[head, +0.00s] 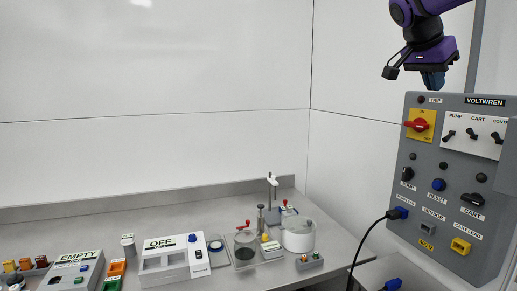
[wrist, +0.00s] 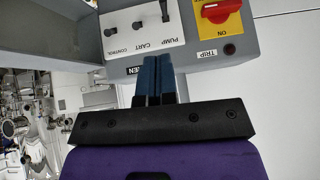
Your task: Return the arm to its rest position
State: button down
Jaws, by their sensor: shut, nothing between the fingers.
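My gripper (head: 433,80) is at the upper right of the head view, held in the air just above the top edge of the grey control panel (head: 413,150). Its blue fingers are together with nothing between them. In the wrist view my gripper (wrist: 155,62) points at the panel's top part, where the white switch plate (wrist: 120,25) and the red rotary switch (wrist: 218,10) on its yellow plate show. I cannot tell from the pictures whether the fingertips touch the panel.
A black cable plugs into the panel's lower left at a blue connector (head: 397,212). A grey bench (head: 110,215) along the wall holds a white OFF box (head: 165,260), a grey EMPTY box (head: 72,268) and a white round vessel (head: 298,235). The air left of my gripper is clear.

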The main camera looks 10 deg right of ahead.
jog(key=s+a+f+n+t+y, duration=0.2)
jog(key=s+a+f+n+y, duration=0.1)
jog(key=s+a+f+n, duration=0.5)
jog(key=s+a+f+n+t+y, duration=0.2)
jog(key=s+a+f+n+y, duration=0.2)
jog(key=s+a+f+n, duration=0.4)
jog(key=a+f, duration=0.5)
jog(key=a, duration=0.2)
jog(key=shift+n, duration=0.4)
